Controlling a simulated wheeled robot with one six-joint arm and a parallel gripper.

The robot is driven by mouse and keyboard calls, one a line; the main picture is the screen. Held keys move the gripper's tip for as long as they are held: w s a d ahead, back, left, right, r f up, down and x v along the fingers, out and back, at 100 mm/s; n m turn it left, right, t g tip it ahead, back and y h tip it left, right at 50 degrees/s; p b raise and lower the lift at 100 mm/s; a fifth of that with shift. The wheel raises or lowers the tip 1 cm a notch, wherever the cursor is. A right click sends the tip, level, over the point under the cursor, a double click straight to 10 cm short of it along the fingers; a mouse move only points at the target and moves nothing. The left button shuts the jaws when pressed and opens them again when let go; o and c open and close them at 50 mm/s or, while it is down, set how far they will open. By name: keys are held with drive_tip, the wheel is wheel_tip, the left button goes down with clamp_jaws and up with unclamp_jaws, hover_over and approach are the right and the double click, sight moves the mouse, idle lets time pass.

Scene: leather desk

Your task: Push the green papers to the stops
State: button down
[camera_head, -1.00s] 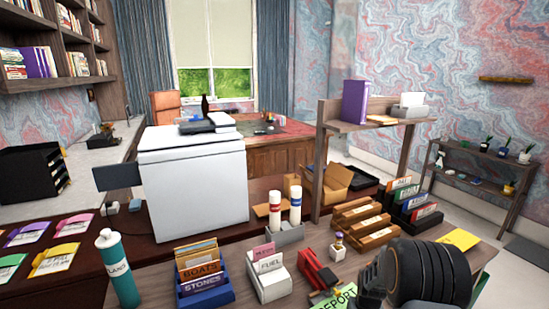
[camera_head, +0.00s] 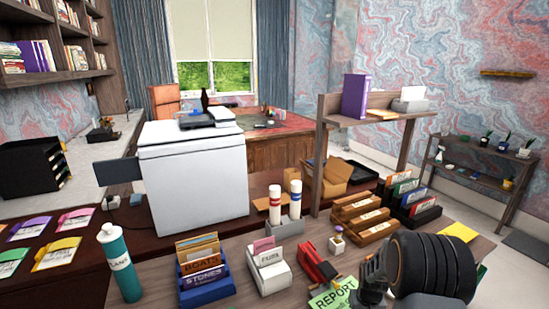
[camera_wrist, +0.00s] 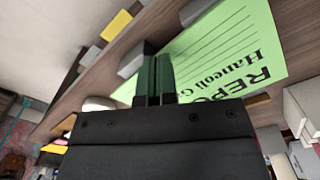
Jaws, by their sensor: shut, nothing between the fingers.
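The green papers (camera_head: 333,293), headed REPORT, lie on the desk at the bottom of the head view, just left of my gripper (camera_head: 368,290). They also show in the wrist view (camera_wrist: 215,55), beyond and beside the fingertips. My gripper (camera_wrist: 155,72) is shut and empty, with its two dark fingers side by side, low over the papers' edge. I cannot tell whether the fingers touch the papers. Two grey blocks, likely the stops, stand at the papers' far edge in the wrist view: one (camera_wrist: 133,60) near the fingertips, the other (camera_wrist: 196,11) farther along. The arm hides part of the papers in the head view.
A red desk tool (camera_head: 318,267) stands just behind the papers. A white card holder (camera_head: 268,276), blue card holder (camera_head: 206,288) and teal bottle (camera_head: 121,266) stand to the left. Wooden trays (camera_head: 362,218) stand behind. A yellow sheet (camera_wrist: 117,25) lies beyond the blocks.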

drive_tip(key=shift+s+d, duration=0.3)
drive_tip(key=shift+s, duration=0.3)
drive_tip(key=shift+s+d, duration=0.25)
drive_tip(key=shift+s, duration=0.4)
drive_tip(key=shift+s+d, duration=0.3)
drive_tip(key=shift+s, duration=0.3)
drive_tip(key=shift+f+b, duration=1.1)
drive_tip(key=shift+f, duration=0.2)
drive_tip(key=shift+w+a, duration=0.2)
drive_tip(key=shift+w, duration=0.25)
drive_tip(key=shift+w+a, duration=0.2)
drive_tip(key=shift+w, duration=0.25)
drive_tip(key=shift+s+d, duration=0.1)
drive_tip(key=shift+s, duration=0.15)
drive_tip(key=shift+s+d, duration=0.2)
drive_tip(key=shift+s, duration=0.25)
drive_tip(key=shift+r, duration=0.15)
wheel_tip(320, 180, up, 7)
drive_tip(key=p, duration=0.4)
drive_tip(key=shift+p, duration=0.35)
